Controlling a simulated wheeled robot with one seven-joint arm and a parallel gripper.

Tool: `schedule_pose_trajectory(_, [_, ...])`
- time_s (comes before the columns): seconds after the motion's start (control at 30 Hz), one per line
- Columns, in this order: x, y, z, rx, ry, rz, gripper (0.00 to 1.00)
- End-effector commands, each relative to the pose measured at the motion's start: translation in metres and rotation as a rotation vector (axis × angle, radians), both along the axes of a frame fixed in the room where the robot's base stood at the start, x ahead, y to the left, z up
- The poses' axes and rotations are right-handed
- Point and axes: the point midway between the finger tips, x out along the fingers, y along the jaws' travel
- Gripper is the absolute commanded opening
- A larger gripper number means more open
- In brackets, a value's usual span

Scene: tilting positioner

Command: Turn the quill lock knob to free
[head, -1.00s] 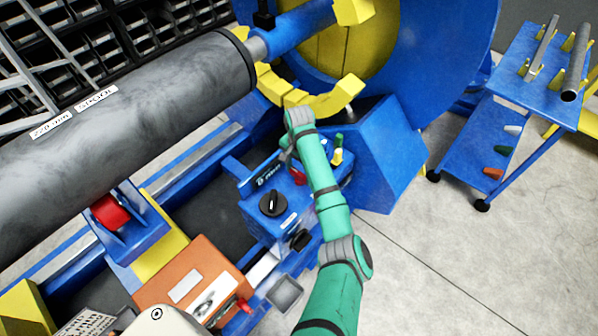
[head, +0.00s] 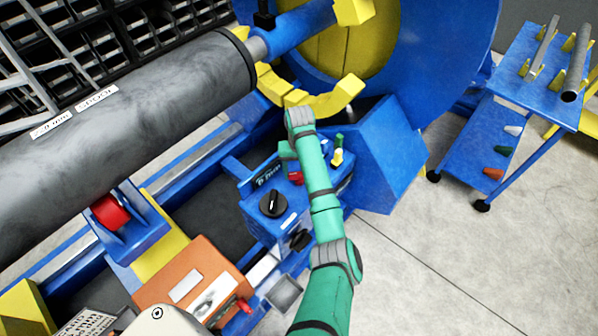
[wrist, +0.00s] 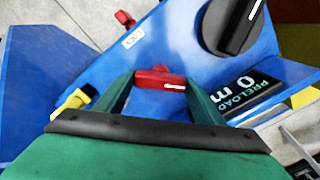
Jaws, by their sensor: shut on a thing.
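A small red knob (wrist: 160,78) with a white mark sits on the blue housing between the fingers of my gripper (wrist: 160,84) in the wrist view. The fingers are shut on it, one at each side. Its white mark lies nearly level in that view. A white label (wrist: 133,37), which seems to read LOCK, is stuck on the blue face nearby. In the head view the red knob (head: 296,178) shows beside my green forearm, partly hidden. My gripper (head: 288,158) is partly hidden there behind my wrist.
A large black dial (head: 274,203) and a preload display (wrist: 252,92) are close by on the blue housing. Green and yellow pegs (head: 338,150) stand right of my arm. A large grey cylinder (head: 120,130) fills the left. A blue cart (head: 530,100) stands at the right.

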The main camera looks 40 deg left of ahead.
Motion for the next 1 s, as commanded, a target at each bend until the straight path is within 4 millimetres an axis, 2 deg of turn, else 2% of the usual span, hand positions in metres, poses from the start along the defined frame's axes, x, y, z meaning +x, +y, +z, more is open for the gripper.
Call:
schedule_pose_trajectory(0.6, [0.0025,-0.0003,0.0014,0.002,-0.005,0.557,0.40])
schedule_pose_trajectory(1.0, [0.0010,0.0013,0.0016,0.001,-0.004,0.767,0.40])
